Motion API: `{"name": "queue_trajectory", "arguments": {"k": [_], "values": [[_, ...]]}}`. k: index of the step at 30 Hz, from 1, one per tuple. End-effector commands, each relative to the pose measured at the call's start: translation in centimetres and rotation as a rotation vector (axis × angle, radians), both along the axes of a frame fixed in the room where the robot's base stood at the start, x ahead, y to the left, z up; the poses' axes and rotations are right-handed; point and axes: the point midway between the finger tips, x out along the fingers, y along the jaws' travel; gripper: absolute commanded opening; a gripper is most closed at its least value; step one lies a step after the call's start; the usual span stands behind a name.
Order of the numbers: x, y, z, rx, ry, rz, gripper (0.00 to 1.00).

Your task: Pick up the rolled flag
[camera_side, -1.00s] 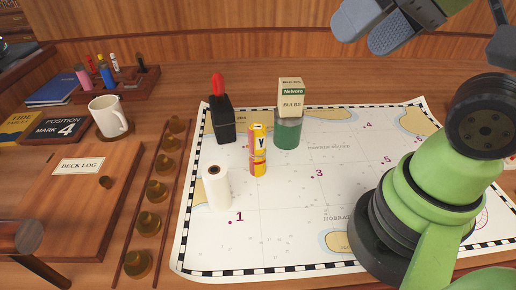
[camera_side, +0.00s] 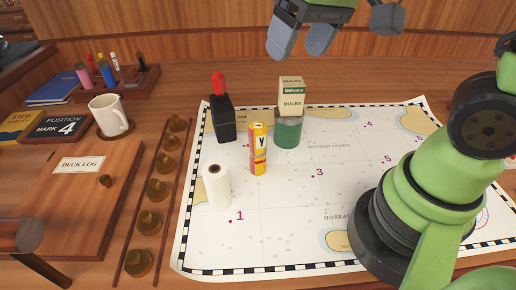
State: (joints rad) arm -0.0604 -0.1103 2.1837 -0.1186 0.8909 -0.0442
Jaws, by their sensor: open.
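The rolled flag (camera_side: 258,150) looks like a yellow and red upright roll with a white band marked "Y". It stands on the chart (camera_side: 285,215), between a white paper roll and a green jar. My gripper (camera_side: 301,42) is open and empty at the top of the view, above and to the right of the flag and clear of it. Its grey fingers point down; its upper part is cut off by the frame edge.
Brass knobs (camera_side: 150,221) line the left. The chart's middle is clear.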

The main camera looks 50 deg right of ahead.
Motion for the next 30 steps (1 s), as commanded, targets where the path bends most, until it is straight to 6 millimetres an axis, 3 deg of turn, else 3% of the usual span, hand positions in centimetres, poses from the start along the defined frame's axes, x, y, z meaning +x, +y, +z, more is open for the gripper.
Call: {"name": "queue_trajectory", "arguments": {"k": [3,9,21,30], "values": [[2.9,0.3,-3.3,-0.047,0.114,0.059,0.69],[5.7,0.7,-8.4,-0.103,0.241,0.139,0.69],[6.5,0.8,-13.9,-0.126,0.297,0.173,0.69],[6.6,1.0,-16.9,-0.126,0.297,0.173,0.69]]}}
